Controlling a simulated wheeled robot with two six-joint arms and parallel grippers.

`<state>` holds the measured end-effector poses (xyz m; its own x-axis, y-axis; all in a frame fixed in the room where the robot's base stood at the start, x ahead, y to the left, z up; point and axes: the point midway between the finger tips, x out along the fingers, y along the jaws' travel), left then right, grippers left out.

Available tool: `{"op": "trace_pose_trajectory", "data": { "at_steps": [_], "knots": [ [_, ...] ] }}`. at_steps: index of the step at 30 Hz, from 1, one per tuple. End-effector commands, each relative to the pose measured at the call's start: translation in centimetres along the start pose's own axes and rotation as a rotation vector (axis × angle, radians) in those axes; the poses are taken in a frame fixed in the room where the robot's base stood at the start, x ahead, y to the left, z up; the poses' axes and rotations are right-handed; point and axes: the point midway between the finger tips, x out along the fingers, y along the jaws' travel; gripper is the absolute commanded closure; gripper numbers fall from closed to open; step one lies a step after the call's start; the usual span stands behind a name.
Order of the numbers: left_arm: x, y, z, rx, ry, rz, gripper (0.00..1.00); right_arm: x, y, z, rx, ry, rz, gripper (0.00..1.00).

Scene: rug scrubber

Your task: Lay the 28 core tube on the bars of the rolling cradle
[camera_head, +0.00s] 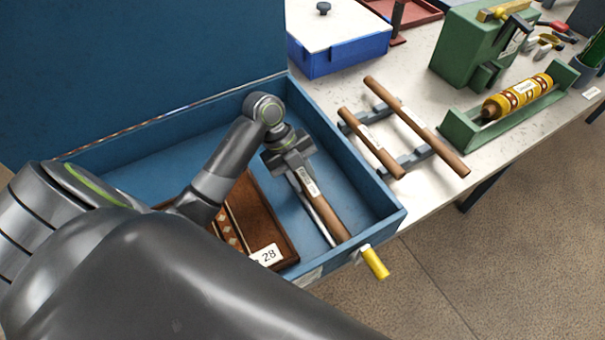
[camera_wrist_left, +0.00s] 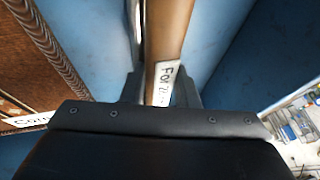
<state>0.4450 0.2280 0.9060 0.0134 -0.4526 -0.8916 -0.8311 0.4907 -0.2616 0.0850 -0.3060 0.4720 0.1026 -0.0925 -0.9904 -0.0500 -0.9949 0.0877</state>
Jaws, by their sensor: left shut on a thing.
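A brown tube with a white label (camera_head: 328,211) lies lengthwise inside the blue open box. My left gripper (camera_head: 297,168) reaches down into the box and is shut on this tube near its far end. In the left wrist view the tube (camera_wrist_left: 168,35) runs between the fingers; its label starts "For 2", the rest hidden. A low grey-blue rack (camera_head: 412,160), seemingly the cradle, stands on the table right of the box. A short labelled brown tube (camera_head: 368,143) and a longer brown tube (camera_head: 420,128) lie across it. My right gripper is not in view.
The blue box (camera_head: 345,156) has raised walls and a yellow handle (camera_head: 374,262). A green stand (camera_head: 463,131) with a yellow patterned roller (camera_head: 518,97) and a green machine (camera_head: 468,48) stand farther right.

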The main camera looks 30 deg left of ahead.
Motion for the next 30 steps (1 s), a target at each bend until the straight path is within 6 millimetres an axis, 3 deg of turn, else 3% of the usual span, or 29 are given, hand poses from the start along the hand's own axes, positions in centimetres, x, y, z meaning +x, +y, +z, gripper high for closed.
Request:
{"op": "trace_pose_trajectory", "data": {
  "at_steps": [11,12,17,30],
  "knots": [
    [0.92,0.48,0.30,-0.009,0.005,0.007,0.96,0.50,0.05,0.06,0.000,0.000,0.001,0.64],
    [0.95,0.51,0.30,-0.010,0.005,0.007,0.69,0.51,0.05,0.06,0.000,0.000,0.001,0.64],
    [1.01,0.55,0.29,-0.010,0.006,0.009,0.48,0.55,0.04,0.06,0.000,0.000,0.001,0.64],
    [1.06,0.62,0.31,-0.011,0.006,0.013,0.47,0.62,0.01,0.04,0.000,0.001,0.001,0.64]
  ]
}}
